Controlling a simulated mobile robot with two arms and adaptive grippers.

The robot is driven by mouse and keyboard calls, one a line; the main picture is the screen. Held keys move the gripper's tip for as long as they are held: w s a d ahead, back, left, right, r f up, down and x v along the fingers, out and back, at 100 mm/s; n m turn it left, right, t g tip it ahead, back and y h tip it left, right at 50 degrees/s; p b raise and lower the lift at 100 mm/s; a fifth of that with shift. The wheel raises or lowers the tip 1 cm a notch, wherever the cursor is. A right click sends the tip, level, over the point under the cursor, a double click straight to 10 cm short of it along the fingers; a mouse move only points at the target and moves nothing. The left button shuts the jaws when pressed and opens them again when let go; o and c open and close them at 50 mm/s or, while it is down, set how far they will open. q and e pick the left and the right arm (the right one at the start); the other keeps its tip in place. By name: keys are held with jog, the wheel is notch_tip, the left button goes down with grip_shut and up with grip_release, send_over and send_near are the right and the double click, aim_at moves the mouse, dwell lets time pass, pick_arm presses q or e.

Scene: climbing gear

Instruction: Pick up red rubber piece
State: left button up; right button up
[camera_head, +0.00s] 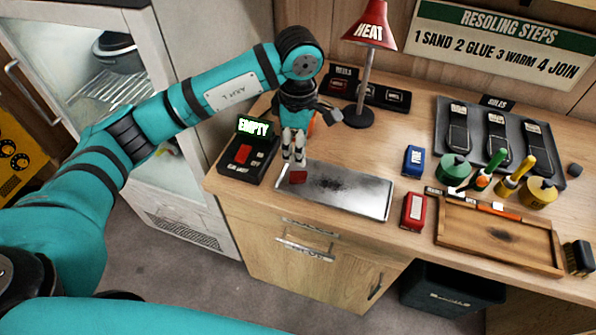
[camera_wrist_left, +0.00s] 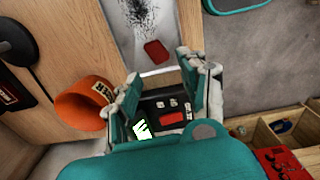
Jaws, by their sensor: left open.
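The red rubber piece (camera_head: 298,177) is a small flat red block lying on the left end of the metal tray (camera_head: 345,203). It also shows in the left wrist view (camera_wrist_left: 156,52), just beyond the fingertips. My left gripper (camera_head: 293,160) points down above the tray's left end, close to the red piece. In the left wrist view its two fingers (camera_wrist_left: 158,66) are spread apart with nothing between them. The exact height of the fingertips over the piece is hard to tell. My right gripper is not in view.
A black device with a lit EMPTY sign (camera_head: 243,160) stands left of the tray. An orange cup (camera_wrist_left: 80,105) is beside the gripper. A red heat lamp (camera_head: 370,25) stands behind. Blue (camera_head: 414,160) and red (camera_head: 414,211) blocks are to the right.

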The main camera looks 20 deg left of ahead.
aim_at(298, 176)
pick_arm(q)
notch_tip(298, 176, down, 3)
jog(key=shift+w+f+p, duration=0.1)
jog(key=shift+f+p, duration=0.1)
jog(key=shift+p, duration=0.15)
jog(key=shift+f, duration=0.75)
jog(key=shift+f+p, duration=0.2)
jog(key=shift+p, duration=0.1)
jog(key=f+p, duration=0.1)
jog(key=f, duration=0.1)
jog(key=f+p, duration=0.1)
jog(key=f, duration=0.1)
jog(key=shift+w+a+f, duration=0.15)
jog(key=shift+w+f, duration=0.05)
jog(key=shift+f, duration=0.25)
jog(key=c, duration=0.5)
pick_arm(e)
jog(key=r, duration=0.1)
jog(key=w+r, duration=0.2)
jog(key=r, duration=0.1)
